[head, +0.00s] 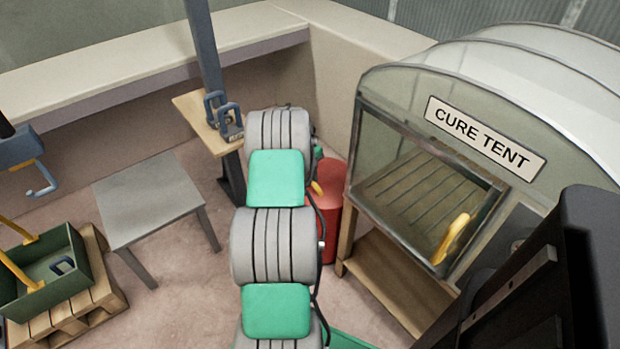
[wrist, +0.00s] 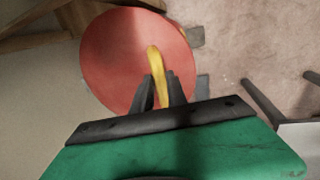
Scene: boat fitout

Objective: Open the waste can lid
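The waste can (head: 327,212) is a red cylinder standing on the floor, partly hidden behind my arm in the head view. In the wrist view its round red lid (wrist: 112,60) fills the upper middle and lies flat. A yellow handle (wrist: 153,58) stands on the lid. My gripper (wrist: 162,78) has one dark finger on each side of the handle, close against it, with no clear gap. It looks shut on the handle. In the head view the fingers are hidden behind my arm.
The cure tent (head: 440,100) on its wooden stand is just right of the can. A wooden shelf on a dark post (head: 205,118) is to the left. A grey table (head: 152,195) and a green box (head: 50,275) on a pallet stand further left. Bare floor lies between.

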